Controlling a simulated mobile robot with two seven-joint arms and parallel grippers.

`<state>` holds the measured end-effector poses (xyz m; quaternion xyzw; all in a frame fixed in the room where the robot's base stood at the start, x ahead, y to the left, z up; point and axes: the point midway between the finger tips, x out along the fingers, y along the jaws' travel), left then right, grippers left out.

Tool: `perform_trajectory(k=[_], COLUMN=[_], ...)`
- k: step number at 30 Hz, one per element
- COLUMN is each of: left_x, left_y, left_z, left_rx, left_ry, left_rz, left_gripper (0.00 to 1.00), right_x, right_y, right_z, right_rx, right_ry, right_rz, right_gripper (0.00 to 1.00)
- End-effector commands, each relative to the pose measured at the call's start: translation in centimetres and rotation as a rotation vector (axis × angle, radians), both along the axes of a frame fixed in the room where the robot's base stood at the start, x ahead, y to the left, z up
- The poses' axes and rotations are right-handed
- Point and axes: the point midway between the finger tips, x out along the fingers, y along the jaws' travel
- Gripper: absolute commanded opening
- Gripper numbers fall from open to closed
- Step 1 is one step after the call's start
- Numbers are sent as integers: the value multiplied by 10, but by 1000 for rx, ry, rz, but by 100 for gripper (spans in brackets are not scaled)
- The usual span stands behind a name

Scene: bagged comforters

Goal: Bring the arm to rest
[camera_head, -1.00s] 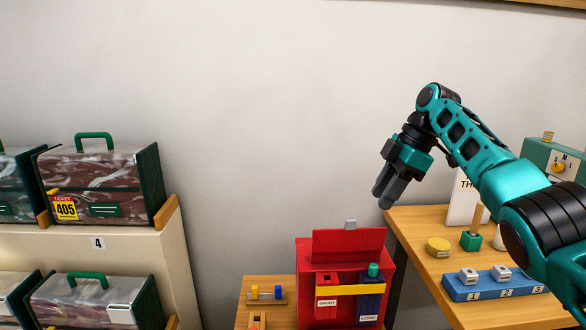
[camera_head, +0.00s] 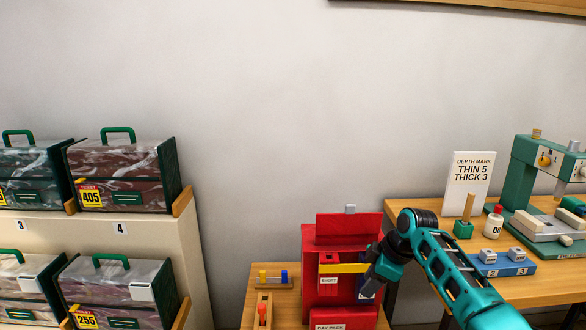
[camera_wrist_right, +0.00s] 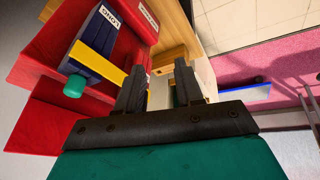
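The red box (camera_wrist_right: 52,50) and the blue LONG holder (camera_wrist_right: 97,55) lie beyond and left of the fingers there. I cannot tell if they touch. My left gripper is not in view.
A shelf (camera_head: 190,240) with several bagged comforters, one ticketed 405 (camera_head: 125,172), stands at left. The right table (camera_head: 415,214) holds a DEPTH MARK sign (camera_head: 468,185), a blue numbered block (camera_head: 505,264) and a green machine (camera_head: 525,165). The wall space above is clear.

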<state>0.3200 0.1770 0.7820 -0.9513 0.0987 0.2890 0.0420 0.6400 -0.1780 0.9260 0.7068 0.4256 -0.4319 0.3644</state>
Motion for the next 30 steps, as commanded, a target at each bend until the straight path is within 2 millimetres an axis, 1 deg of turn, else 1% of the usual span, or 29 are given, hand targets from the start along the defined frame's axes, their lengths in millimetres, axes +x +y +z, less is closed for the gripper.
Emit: perform_trajectory(k=[1,2,3,5,6,8,9,11,12,14,15,17,18,22,24,27,30], left_x=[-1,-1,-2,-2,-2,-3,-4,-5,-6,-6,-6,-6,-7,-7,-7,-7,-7], left_y=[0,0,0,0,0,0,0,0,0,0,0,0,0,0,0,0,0], left_z=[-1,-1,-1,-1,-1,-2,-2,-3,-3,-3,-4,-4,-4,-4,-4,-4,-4], left_rx=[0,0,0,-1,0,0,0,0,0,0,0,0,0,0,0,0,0], left_ry=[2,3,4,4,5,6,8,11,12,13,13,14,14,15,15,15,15], left_rz=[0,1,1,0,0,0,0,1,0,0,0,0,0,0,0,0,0], left_gripper=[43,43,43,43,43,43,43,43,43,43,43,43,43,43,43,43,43], right_x=[-12,-17,-25,-39,-49,-65,-77,-95,-108,-129,-143,-165,-180,-228,-253,-284,-307], right_y=[3,5,6,9,10,12,13,14,14,15,14,14,14,11,9,6,3], right_z=[-29,-43,-60,-85,-99,-119,-131,-147,-156,-168,-174,-181,-184,-186,-182,-172,-161], right_rx=[7,11,19,34,46,65,79,103,122,149,169,200,223,299,342,399,445], right_ry=[-6,-15,-29,-50,-64,-86,-101,-124,-139,-163,-178,-202,-218,-271,-299,-334,-360], right_rz=[-44,-74,-114,-175,-214,-273,-313,-371,-408,-464,-501,-555,-590,-700,-752,-813,-854], right_gripper=[36,36,36,36,36,36,36,36,36,36,36,36,36,36,36,36,36])
